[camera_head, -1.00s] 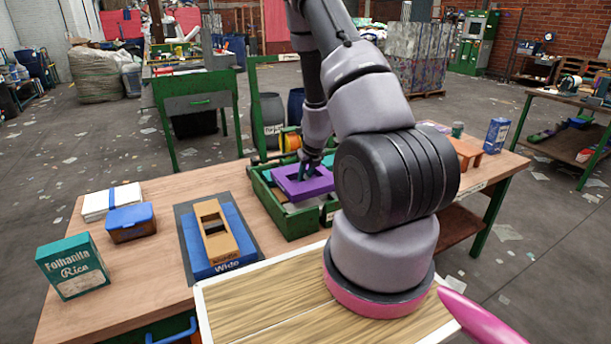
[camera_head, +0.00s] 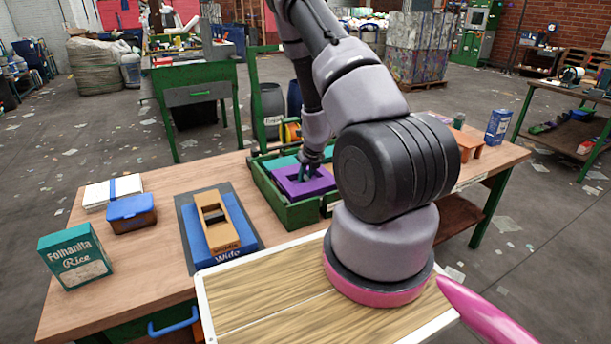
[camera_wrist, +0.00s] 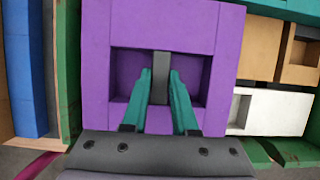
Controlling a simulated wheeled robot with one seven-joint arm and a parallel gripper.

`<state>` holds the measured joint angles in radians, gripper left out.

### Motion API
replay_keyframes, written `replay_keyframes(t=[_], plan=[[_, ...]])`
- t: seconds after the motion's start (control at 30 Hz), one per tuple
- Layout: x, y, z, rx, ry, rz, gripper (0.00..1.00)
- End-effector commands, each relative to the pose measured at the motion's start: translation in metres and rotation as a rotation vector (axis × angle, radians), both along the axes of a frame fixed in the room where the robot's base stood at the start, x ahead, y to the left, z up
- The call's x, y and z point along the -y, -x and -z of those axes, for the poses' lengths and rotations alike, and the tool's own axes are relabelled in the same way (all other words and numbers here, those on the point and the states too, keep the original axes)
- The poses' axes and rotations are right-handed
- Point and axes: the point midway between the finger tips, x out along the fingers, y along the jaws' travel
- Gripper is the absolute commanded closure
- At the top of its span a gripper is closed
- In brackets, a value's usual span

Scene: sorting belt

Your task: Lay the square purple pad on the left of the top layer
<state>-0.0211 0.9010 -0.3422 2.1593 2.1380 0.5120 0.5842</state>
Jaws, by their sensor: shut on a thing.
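The square purple pad (camera_head: 305,184) is in the green crate (camera_head: 293,216) on the table, toward its left part. It has a square recess in its middle, seen in the wrist view on the purple pad (camera_wrist: 172,28). My gripper (camera_head: 304,168) has its teal fingers down in this recess. In the wrist view my gripper (camera_wrist: 160,88) is closed on a dark grey upright bar in the middle of the pad. A teal piece (camera_head: 284,163) lies behind the pad. In the wrist view, brown (camera_wrist: 272,50) and white (camera_wrist: 278,112) pieces lie right of it. Whether the pad rests on anything is hidden.
A blue block marked "Wide" (camera_head: 246,240) with a tan block (camera_head: 218,226) on it lies left of the crate. A rice box (camera_head: 75,257), a blue-lidded box (camera_head: 132,214) and a white pack (camera_head: 100,194) stand further left. My arm hides the crate's right side.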

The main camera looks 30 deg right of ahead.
Motion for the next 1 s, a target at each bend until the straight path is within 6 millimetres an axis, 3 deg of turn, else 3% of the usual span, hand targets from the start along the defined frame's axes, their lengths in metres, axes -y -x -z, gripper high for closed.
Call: replay_keyframes(t=[0.37,0.4,0.47,0.8,1.0], plan=[[0.000,0.000,0.014,-0.001,0.000,0.001,1.00],[0.000,0.000,0.013,0.000,0.000,0.001,0.58],[0.000,0.000,0.013,0.000,0.000,0.001,0.38],[0.000,0.001,0.011,0.000,0.000,0.000,0.38],[0.000,0.010,-0.013,0.002,0.001,0.000,0.38]])
